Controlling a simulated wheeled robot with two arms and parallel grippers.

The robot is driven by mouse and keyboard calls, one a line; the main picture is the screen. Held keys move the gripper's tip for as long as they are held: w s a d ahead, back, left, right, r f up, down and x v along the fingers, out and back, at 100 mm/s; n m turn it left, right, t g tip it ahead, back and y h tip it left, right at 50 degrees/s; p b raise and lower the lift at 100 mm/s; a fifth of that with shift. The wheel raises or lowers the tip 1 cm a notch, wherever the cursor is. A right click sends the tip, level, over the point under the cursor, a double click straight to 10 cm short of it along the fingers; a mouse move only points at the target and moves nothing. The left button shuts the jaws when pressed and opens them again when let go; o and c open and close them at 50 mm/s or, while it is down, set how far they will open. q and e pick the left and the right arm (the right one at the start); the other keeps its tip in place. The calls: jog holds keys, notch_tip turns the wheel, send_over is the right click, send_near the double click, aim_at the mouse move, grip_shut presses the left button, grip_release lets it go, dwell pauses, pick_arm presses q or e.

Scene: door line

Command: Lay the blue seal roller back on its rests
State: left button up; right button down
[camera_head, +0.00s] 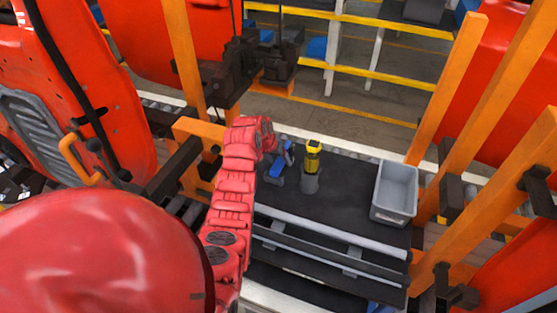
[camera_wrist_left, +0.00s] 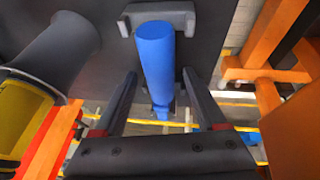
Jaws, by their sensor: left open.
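The blue seal roller (camera_wrist_left: 156,62) runs between the two fingers of my left gripper (camera_wrist_left: 159,75) in the left wrist view. The fingers are open, with a gap on each side of it. One end of the roller is at a grey rest (camera_wrist_left: 158,17); I cannot tell if it is seated there. In the head view the blue roller (camera_head: 288,153) shows in part on the dark bench top (camera_head: 345,208), beside the end of my red left arm. The fingers are hard to make out there. My right gripper is not in view.
A yellow and black tool (camera_head: 313,150) stands in a grey holder (camera_head: 310,183) just right of the roller. A grey bin (camera_head: 397,190) sits at the bench's right end. Orange posts (camera_head: 447,90) flank the bench. The bench between holder and bin is clear.

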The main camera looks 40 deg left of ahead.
pick_arm(q)
jog(key=shift+r+p, duration=0.1)
jog(key=shift+p, duration=0.6)
jog(key=b+v, duration=0.2)
jog(key=b, duration=0.1)
jog(key=shift+s+a+b, duration=0.1)
jog(key=shift+s+b, duration=0.05)
jog(key=shift+b, duration=0.15)
jog(key=b+v, duration=0.3)
jog(key=v, duration=0.1)
jog(key=p+v, duration=0.5)
jog(key=v, duration=0.6)
jog(key=shift+p, duration=0.3)
